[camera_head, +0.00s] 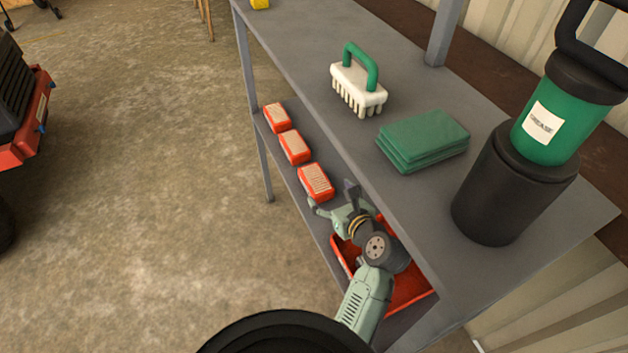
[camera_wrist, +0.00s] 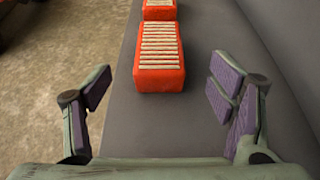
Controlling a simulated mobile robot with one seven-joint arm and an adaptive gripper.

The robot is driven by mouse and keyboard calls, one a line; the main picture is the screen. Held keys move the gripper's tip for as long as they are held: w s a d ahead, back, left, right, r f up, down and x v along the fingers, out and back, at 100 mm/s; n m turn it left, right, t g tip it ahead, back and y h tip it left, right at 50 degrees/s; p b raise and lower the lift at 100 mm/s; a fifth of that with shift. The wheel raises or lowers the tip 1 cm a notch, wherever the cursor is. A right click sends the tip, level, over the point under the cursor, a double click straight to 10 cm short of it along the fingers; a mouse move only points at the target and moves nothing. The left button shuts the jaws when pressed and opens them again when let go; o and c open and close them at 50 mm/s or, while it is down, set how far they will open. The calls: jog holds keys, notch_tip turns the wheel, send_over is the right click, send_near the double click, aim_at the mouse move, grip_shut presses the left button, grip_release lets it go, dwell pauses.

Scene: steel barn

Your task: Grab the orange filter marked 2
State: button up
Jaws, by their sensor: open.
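Three orange filters with pale pleated tops lie in a row on the lower shelf: a far one (camera_head: 277,117), a middle one (camera_head: 295,147) and a near one (camera_head: 316,181). No number can be read on any of them. My gripper (camera_head: 333,200) is open and empty, low at the lower shelf, just on the near side of the nearest filter. In the wrist view, the nearest filter (camera_wrist: 159,58) lies ahead, between the lines of my spread fingers (camera_wrist: 160,90) but beyond their tips. Part of another filter (camera_wrist: 160,10) shows behind it.
A red tray (camera_head: 408,291) sits on the lower shelf below my arm. The upper shelf (camera_head: 300,50) overhangs on the right, bearing a white brush with a green handle (camera_head: 358,84), green pads (camera_head: 424,138) and a grease container (camera_head: 552,130). Open floor lies left.

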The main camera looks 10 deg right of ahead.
aim_at(318, 181)
jog(key=x, duration=0.7)
jog(key=shift+w+a+p, duration=0.15)
jog(key=shift+w+p, duration=0.25)
jog(key=shift+c, duration=0.2)
jog(key=c, duration=1.2)
